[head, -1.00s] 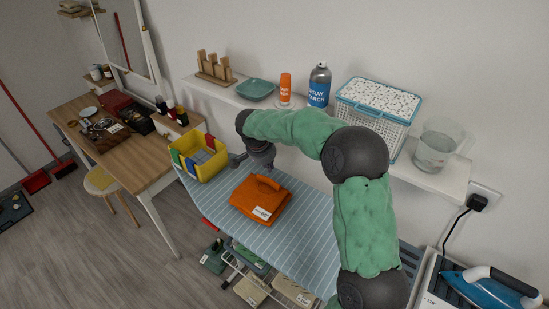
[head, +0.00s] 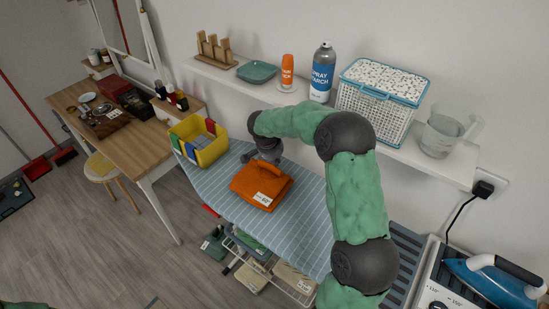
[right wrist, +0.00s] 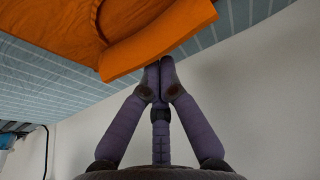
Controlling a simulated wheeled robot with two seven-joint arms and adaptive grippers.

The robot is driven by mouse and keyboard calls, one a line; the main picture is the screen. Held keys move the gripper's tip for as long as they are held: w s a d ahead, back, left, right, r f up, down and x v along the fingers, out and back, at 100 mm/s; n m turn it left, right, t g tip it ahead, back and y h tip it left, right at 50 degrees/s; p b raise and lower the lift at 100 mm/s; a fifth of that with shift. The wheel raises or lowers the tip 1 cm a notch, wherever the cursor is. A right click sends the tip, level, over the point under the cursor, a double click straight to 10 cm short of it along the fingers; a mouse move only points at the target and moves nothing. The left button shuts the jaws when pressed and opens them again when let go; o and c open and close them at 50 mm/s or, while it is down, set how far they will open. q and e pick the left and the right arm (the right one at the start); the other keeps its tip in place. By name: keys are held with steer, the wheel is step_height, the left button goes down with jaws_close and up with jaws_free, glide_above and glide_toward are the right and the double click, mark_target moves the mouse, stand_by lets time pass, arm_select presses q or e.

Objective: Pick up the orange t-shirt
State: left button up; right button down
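The orange t-shirt (head: 254,185) lies folded, with a white label, on the striped ironing board (head: 222,184). In the right wrist view the t-shirt (right wrist: 140,45) fills the top, its folded edge close to my fingertips. My right gripper (head: 268,158) is at the t-shirt's wall-side edge in the head view. In the right wrist view its fingers (right wrist: 160,66) converge with tips together, and no cloth is visible between them. Contact with the t-shirt is unclear. My left gripper is out of view.
A yellow bin (head: 207,151) sits at the board's far end. A wall shelf (head: 400,146) above carries a spray can (head: 321,78), a lidded basket (head: 376,110) and a jug (head: 440,138). An iron (head: 490,281) is at lower right. A wooden desk (head: 142,151) stands at left.

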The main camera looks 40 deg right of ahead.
mark_target(255, 188)
stand_by(0.3)
steer(key=s+a+b, duration=0.1)
steer(key=a+b, duration=0.1)
steer(key=a, duration=0.2)
steer(key=s+a+b, duration=0.1)
steer(key=a+b, duration=0.1)
steer(key=a, duration=0.2)
steer(key=s+a+b, duration=0.1)
steer(key=a+b, duration=0.1)
steer(key=a, duration=0.2)
steer(key=shift+s+a+f, duration=0.15)
steer(key=shift+s+a, duration=0.1)
steer(key=shift+s, duration=0.1)
steer(key=shift+s+a, duration=0.1)
steer(key=shift+a, duration=0.1)
